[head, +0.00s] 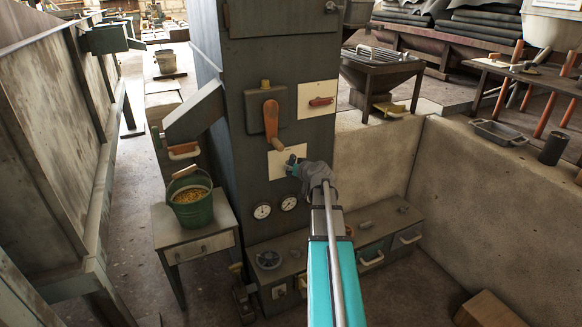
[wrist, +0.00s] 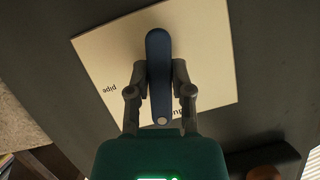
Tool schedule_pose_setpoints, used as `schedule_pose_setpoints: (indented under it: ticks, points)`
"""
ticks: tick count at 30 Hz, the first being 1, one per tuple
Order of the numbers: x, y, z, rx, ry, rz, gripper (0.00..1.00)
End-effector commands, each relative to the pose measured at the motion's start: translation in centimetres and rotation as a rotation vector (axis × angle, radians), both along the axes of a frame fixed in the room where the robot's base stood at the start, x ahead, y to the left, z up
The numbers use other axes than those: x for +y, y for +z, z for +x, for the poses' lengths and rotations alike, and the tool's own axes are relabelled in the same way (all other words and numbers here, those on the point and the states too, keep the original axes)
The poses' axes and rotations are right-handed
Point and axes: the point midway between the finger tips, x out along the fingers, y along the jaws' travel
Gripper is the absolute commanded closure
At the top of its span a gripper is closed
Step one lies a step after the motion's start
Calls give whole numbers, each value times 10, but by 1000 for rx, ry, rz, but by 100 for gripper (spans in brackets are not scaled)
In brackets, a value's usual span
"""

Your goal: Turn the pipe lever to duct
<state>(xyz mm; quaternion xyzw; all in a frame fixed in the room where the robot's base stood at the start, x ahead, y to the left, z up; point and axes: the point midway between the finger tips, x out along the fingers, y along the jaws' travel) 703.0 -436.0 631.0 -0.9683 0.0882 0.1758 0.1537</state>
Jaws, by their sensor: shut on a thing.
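The blue pipe lever (wrist: 159,75) lies on a cream plate (wrist: 205,60) in the wrist view, its pale-dotted end toward the bottom. The label "pipe" (wrist: 109,89) shows upside down to its left. A second label, showing only "du" (wrist: 179,112), is beside the dotted end, partly hidden by a finger. My gripper (wrist: 159,78) is shut on the lever, one finger on each side. In the head view my gripper (head: 295,166) is at the cream plate (head: 276,165) on the grey cabinet and covers most of the lever.
An orange-brown handle (head: 271,122) hangs just above the plate. A red handle on another pale plate (head: 321,90) is at the upper right. Two round gauges (head: 275,207) sit below. A green bucket (head: 192,205) stands on a small table at the left.

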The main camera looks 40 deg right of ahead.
Motion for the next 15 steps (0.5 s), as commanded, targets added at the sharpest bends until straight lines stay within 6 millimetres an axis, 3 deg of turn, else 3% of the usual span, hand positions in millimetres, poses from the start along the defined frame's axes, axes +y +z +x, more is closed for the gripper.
schedule_pose_setpoints:
  ticks: [15]
  points:
    - [-1,0,0,64,1,-261,100]
